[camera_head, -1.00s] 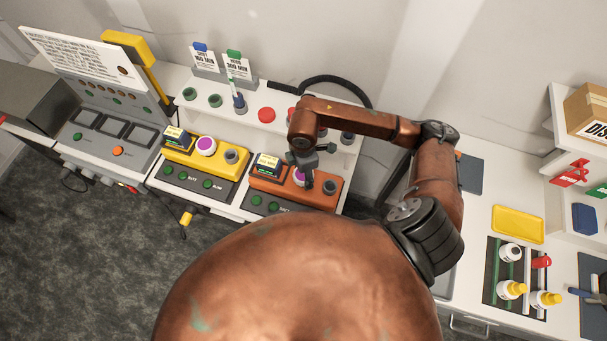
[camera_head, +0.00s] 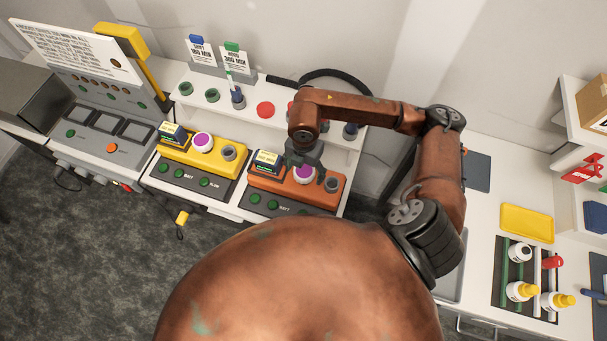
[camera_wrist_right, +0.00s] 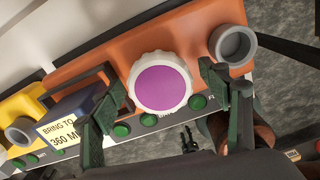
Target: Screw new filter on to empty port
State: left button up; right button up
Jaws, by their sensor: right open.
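A white, ridged round cap with a purple top, apparently a filter (camera_head: 303,174), sits on the orange unit (camera_head: 282,186). It shows large in the right wrist view (camera_wrist_right: 160,84). A grey, hollow port (camera_head: 332,184) is beside it on the same unit, and looks empty in the wrist view (camera_wrist_right: 232,46). My right gripper (camera_wrist_right: 162,88) is open, its two dark fingers on either side of the purple-topped cap; I cannot tell whether they touch it. In the head view the gripper (camera_head: 304,157) is partly hidden by its arm. My left gripper is not in view.
A yellow unit (camera_head: 196,160) to the left carries another purple-topped cap (camera_head: 203,142) and grey port (camera_head: 228,153). A shelf behind holds green, red and grey round parts. A display block (camera_wrist_right: 72,115) stands near one finger. Bottles and a yellow tray (camera_head: 527,223) are right.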

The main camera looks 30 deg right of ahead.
jog(key=n+b, duration=0.2)
jog(key=n, duration=0.1)
jog(key=n+b, duration=0.1)
jog(key=n, duration=0.2)
jog(key=n+b, duration=0.2)
jog(key=n, duration=0.1)
jog(key=shift+f+b, duration=0.25)
jog(key=shift+b, duration=0.1)
jog(key=n+b, duration=0.5)
jog(key=n, duration=0.4)
jog(key=shift+b, duration=0.3)
jog(key=shift+r+n, duration=0.2)
jog(key=shift+n, duration=0.5)
jog(key=shift+r, duration=0.1)
jog(key=shift+c, duration=0.5)
